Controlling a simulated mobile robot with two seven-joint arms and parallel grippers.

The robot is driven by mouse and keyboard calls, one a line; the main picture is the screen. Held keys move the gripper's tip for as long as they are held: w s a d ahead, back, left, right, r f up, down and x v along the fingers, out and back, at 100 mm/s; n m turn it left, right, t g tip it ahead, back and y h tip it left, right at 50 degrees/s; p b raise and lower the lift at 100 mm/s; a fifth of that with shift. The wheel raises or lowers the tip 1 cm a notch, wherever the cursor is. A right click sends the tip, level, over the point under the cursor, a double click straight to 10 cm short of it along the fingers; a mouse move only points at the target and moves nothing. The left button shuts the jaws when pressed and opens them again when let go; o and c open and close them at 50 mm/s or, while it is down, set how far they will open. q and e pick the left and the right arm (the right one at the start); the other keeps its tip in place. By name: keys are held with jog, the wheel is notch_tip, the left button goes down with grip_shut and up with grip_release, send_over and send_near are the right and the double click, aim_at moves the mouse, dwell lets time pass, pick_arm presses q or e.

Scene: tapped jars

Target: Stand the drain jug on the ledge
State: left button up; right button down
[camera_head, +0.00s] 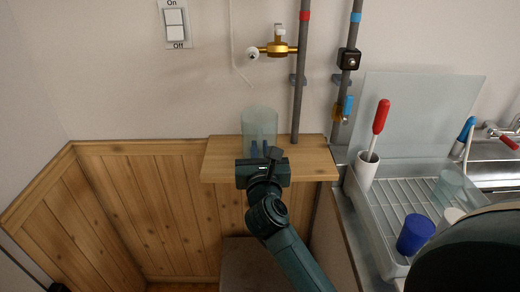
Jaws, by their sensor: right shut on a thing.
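The drain jug (260,121) is a clear, pale greenish vessel, upright at the back of the wooden ledge (222,160). The gripper body hides part of the ledge and the jug's lower front. I cannot tell whether the jug's base touches the ledge or is just above it. My left gripper is not in view.
Two grey pipes, one with a brass tap (278,49), run down the wall just right of the jug. A white dish rack (392,235) with a blue cup (415,234) and a white holder (366,171) stands at the right. The ledge's left end is clear.

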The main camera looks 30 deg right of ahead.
jog(key=c, duration=1.4)
grip_release()
jog(key=shift+o, duration=0.2)
notch_tip(320, 180, up, 10)
jog(key=shift+p, duration=0.8)
